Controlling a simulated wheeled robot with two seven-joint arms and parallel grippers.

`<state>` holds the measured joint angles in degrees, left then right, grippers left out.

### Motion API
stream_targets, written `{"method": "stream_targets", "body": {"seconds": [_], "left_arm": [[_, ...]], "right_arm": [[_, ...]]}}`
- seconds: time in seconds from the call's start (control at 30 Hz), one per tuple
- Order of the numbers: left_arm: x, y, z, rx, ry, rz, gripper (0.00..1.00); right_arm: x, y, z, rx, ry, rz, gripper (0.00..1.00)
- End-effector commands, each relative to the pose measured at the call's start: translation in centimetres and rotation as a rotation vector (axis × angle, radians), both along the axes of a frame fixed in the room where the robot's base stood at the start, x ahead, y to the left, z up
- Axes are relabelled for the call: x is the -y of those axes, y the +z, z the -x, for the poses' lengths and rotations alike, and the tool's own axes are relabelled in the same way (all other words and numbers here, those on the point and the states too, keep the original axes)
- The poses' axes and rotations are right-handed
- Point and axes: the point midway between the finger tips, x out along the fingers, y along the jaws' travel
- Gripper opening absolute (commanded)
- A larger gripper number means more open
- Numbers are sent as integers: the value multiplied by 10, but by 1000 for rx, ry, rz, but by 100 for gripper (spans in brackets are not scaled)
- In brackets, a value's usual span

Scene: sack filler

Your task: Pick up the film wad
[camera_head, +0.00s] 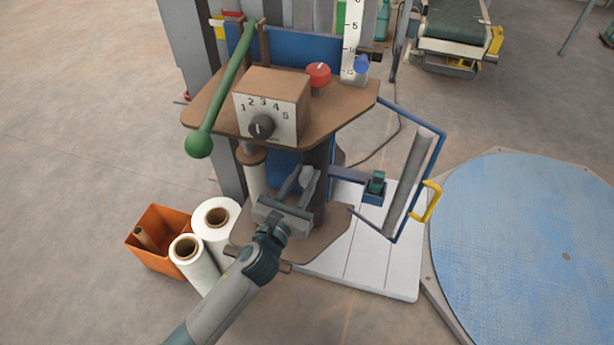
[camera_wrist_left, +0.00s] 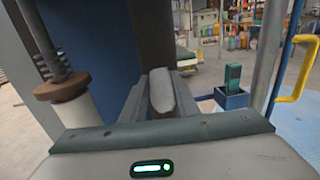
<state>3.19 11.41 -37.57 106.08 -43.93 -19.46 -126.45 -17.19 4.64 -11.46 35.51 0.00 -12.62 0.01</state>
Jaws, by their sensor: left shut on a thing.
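The film wad (camera_head: 307,174) is a small pale grey lump between the fingers of my left gripper (camera_head: 299,185). In the left wrist view the wad (camera_wrist_left: 161,92) shows as a rounded, elongated pale piece between the two grey fingers (camera_wrist_left: 160,100), which are closed on it. The gripper is in front of the machine's dark column, above the lower brown plate (camera_head: 325,238). I cannot tell whether the wad touches the column behind it. My right gripper is in neither view.
Above is a brown shelf with a dial box (camera_head: 270,105), red knob (camera_head: 318,74) and green lever (camera_head: 225,95). A blue frame with a yellow handle (camera_head: 427,201) stands right. White film rolls (camera_head: 194,265) and an orange bin (camera_head: 160,260) stand left. A blue turntable (camera_head: 530,240) lies right.

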Motion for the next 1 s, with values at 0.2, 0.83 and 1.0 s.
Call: {"method": "stream_targets", "body": {"seconds": [0.2, 0.83, 1.0], "left_arm": [[0, 3, 0, 1, 0, -1, 6], [6, 71, 52, 1, -3, 3, 6], [10, 90, 83, 1, -2, 3, 6]], "right_arm": [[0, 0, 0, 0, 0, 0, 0], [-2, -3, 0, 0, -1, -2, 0], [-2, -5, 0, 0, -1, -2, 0]]}}
